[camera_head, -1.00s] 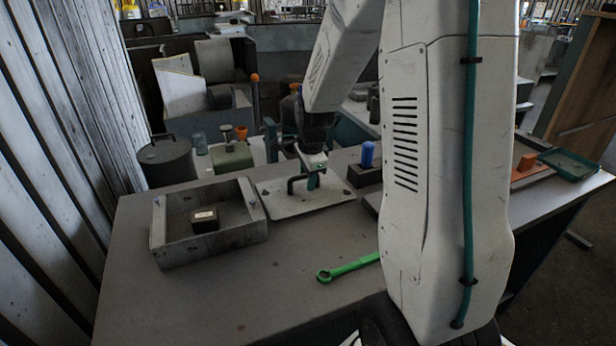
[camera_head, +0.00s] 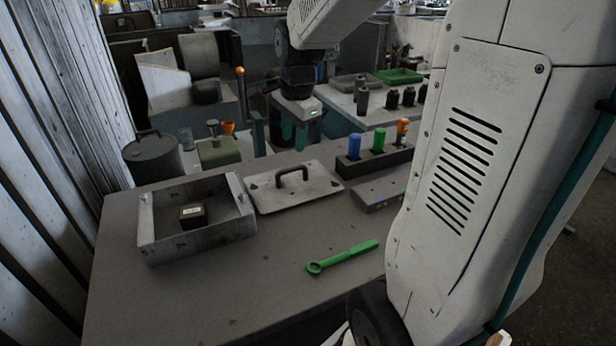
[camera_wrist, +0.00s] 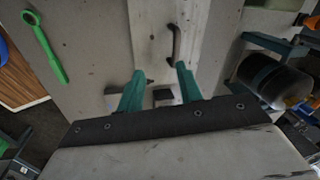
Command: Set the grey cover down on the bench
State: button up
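The grey cover (camera_head: 325,187) is a flat plate with a dark arched handle (camera_head: 293,172). It lies flat on the bench (camera_head: 240,290), just right of the open grey housing (camera_head: 195,245); I cannot tell whether the two touch. My gripper (camera_head: 294,140) is above and behind the cover, apart from its handle. In the wrist view, its teal fingers (camera_wrist: 159,80) are spread with nothing between them, and the handle (camera_wrist: 176,42) shows beyond them.
A small black block (camera_head: 192,216) sits inside the housing. A green wrench (camera_head: 342,257) lies on the front of the bench. A dark holder (camera_head: 375,162) with coloured pegs stands right of the cover. The bench's front left is clear.

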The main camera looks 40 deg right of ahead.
jog(key=s+a+r+n, duration=0.1)
jog(key=s+a+n, duration=0.6)
jog(key=s+n, duration=0.2)
jog(key=s+a+r+n, duration=0.1)
jog(key=s+a+n, duration=0.6)
jog(key=s, duration=0.6)
jog(key=shift+r+n+g, duration=0.35)
jog(key=shift+n+g, duration=0.05)
jog(key=shift+n, duration=0.8)
